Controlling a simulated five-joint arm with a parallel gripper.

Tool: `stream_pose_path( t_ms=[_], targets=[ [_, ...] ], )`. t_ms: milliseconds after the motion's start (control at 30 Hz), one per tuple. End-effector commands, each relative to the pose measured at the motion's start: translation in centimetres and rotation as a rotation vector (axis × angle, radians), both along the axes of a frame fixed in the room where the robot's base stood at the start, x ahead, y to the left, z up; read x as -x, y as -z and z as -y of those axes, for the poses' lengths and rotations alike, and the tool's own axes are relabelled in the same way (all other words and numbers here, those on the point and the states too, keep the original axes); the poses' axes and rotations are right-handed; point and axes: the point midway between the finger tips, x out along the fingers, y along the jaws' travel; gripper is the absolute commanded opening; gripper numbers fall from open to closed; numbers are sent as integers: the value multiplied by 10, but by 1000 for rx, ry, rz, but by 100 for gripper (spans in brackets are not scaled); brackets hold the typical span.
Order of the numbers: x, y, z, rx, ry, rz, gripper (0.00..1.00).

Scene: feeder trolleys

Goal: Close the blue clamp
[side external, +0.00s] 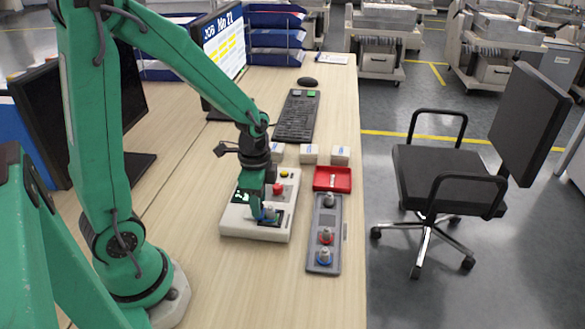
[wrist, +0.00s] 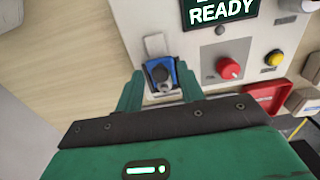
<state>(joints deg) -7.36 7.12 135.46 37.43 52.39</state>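The blue clamp (wrist: 160,72) sits on the white control box (wrist: 206,72), with a dark grey part in its middle and a pale flat plate (wrist: 155,45) beyond it. Whether the clamp is open or closed I cannot tell. My gripper (wrist: 160,84) has its two green fingers apart, one on each side of the clamp; contact is not clear. In the side external view my gripper (side external: 259,208) points down over the front of the box (side external: 236,221), and the blue clamp (side external: 269,213) shows partly beside the fingers.
The box carries a red knob (wrist: 229,68), a yellow button (wrist: 274,58) and a READY display (wrist: 222,10). A grey tray (side external: 324,246) with several knobbed pieces and a red tray (side external: 333,187) lie to the right. A keyboard (side external: 297,116) lies behind. The front wooden tabletop is clear.

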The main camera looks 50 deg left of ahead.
Motion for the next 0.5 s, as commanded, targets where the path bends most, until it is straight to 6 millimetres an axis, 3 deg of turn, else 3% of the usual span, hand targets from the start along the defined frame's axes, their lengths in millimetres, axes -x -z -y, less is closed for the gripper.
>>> stream_pose_path(
  t_ms=[500],
  targets=[
    [6, -34, -7, -1, -1, 2, 38]
  ],
)
